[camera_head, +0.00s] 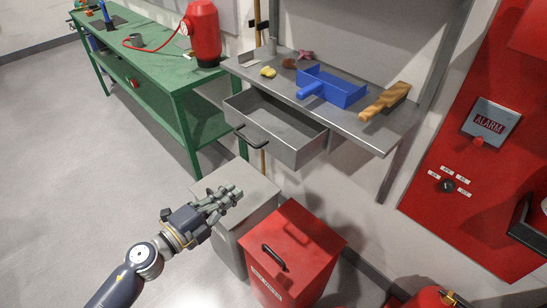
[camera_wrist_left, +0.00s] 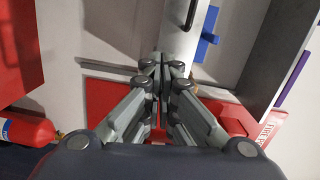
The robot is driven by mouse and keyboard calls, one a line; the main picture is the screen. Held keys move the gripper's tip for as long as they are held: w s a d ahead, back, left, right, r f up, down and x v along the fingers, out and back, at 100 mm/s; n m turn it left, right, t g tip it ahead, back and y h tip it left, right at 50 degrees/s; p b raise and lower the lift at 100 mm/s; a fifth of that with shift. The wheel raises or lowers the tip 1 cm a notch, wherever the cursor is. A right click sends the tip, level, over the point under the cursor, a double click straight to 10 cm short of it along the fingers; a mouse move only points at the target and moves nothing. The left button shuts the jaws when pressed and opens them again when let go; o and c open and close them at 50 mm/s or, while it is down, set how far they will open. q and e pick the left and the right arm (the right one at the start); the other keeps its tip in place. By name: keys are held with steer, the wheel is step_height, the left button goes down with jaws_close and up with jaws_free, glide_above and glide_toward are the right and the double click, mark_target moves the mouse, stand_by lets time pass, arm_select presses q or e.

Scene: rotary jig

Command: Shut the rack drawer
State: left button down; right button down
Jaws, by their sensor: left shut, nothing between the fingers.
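The rack drawer (camera_head: 301,155) is a grey metal box under the rack's shelf. It is pulled out toward the front left, with its empty inside showing. Its dark bar handle (camera_head: 250,137) is on the front face. My left gripper (camera_head: 239,192) is shut and empty, in front of and below the drawer, apart from it in the picture. In the left wrist view the shut fingertips (camera_wrist_left: 162,60) point toward a pale panel with a dark bar (camera_wrist_left: 191,14), which looks like the drawer front and handle. My right gripper is not in view.
The grey rack shelf (camera_head: 375,132) carries a blue dustpan (camera_head: 345,92), a brush (camera_head: 386,101) and small items. A grey bin (camera_head: 228,222) and a red bin (camera_head: 290,250) stand below. A green workbench (camera_head: 150,62) is at left. The floor at left is clear.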

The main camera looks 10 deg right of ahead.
arm_select(q)
step_height(320, 180, up, 3)
steer(key=s+d+m+g+h, duration=0.1)
steer(key=d+m, duration=0.1)
steer(key=p, duration=0.2)
glide_toward(286, 155)
steer(key=x, duration=0.5)
steer(key=shift+w+d+f, duration=0.1)
steer(key=shift+w+d, duration=0.1)
steer(key=shift+d, duration=0.1)
steer(key=shift+w+d, duration=0.45)
steer(key=shift+d, duration=0.1)
